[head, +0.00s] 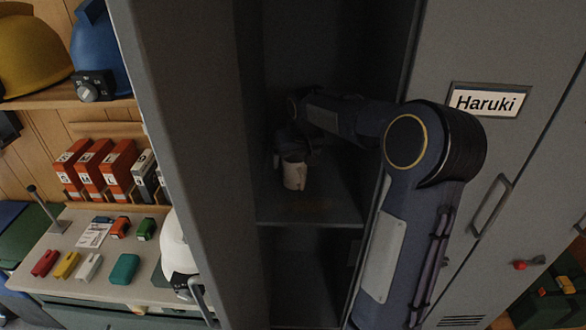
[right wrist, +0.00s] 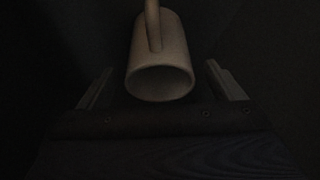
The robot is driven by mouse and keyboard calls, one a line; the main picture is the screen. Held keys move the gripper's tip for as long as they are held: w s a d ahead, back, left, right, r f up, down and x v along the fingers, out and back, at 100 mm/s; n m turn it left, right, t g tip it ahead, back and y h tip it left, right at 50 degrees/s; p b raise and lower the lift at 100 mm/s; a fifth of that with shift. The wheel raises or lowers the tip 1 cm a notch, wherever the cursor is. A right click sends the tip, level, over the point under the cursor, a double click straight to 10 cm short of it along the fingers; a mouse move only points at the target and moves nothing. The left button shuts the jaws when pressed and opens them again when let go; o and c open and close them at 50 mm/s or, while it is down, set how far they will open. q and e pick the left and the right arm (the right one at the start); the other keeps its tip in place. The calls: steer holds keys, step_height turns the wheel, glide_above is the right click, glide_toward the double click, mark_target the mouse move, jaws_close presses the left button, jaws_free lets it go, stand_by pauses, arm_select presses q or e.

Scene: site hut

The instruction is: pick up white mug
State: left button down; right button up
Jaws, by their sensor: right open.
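The white mug (head: 294,177) stands on a shelf inside the dark open locker in the head view. My right gripper (head: 291,148) is at the mug's top, and my right arm reaches into the locker from the right. In the right wrist view the mug (right wrist: 161,50) shows with its open rim toward the camera and its handle at the top of the picture. The two fingers of the right gripper (right wrist: 159,68) are open, one on each side of the mug, with visible gaps. My left gripper is not in view.
The locker's left wall (head: 190,110) and shelf (head: 315,212) bound the space around the mug. A closed locker door labelled Haruki (head: 487,101) is at the right. At the left, a bench (head: 75,235) holds small coloured objects, with red boxes and helmets behind and above.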

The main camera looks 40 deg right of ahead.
steer(key=shift+x, duration=1.2)
steer(key=c, duration=1.2)
steer(key=shift+c, duration=0.3)
steer(key=shift+r, duration=0.15)
